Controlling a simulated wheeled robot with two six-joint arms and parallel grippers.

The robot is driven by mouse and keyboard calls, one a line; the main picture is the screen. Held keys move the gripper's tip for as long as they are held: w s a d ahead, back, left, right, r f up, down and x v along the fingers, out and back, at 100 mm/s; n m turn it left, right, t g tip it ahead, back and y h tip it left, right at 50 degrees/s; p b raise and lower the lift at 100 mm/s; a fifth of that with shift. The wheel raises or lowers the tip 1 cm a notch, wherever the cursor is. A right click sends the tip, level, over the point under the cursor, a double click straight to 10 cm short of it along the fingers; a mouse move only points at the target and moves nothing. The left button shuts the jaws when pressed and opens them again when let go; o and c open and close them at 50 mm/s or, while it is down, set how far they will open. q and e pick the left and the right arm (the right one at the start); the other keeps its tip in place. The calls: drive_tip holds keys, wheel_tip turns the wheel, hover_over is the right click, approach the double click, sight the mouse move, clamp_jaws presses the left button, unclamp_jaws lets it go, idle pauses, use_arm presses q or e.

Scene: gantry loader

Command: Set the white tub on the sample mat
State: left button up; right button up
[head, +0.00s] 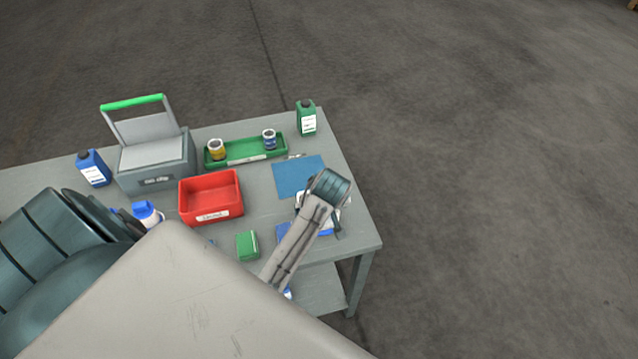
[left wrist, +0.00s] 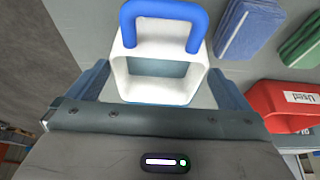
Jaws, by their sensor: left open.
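The white tub (left wrist: 155,91) with a blue loop handle is between the two open fingers of my left gripper (left wrist: 160,82) in the left wrist view. A narrow gap seems to show at each side, but contact is hard to tell. In the head view my left gripper (head: 322,222) is over the table's right end, and my arm hides most of the tub. The sample mat (head: 296,178) is a flat blue sheet just behind my wrist, and its visible part is bare. My right gripper is not in view.
A red bin (head: 186,211), a green tray (head: 243,157) with two jars, a grey box (head: 157,165), a green bottle (head: 307,118) and a blue bottle (head: 94,168) stand around. A green block (head: 247,246) and a blue block (left wrist: 248,28) lie near the tub. The table edge is close right.

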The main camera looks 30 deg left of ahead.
use_arm(q)
drive_tip(key=p+x, duration=0.1)
drive_tip(key=x, duration=0.4)
drive_tip(key=shift+w+a+p, duration=0.1)
drive_tip(key=shift+a+p, duration=0.1)
drive_tip(key=shift+p, duration=0.15)
drive_tip(key=shift+w+a+f, duration=0.1)
drive_tip(key=shift+f, duration=0.15)
drive_tip(key=shift+w+f, duration=0.15)
drive_tip(key=shift+f, duration=0.05)
drive_tip(key=shift+c, duration=0.2)
drive_tip(key=shift+r, duration=0.1)
drive_tip(key=c, duration=0.8)
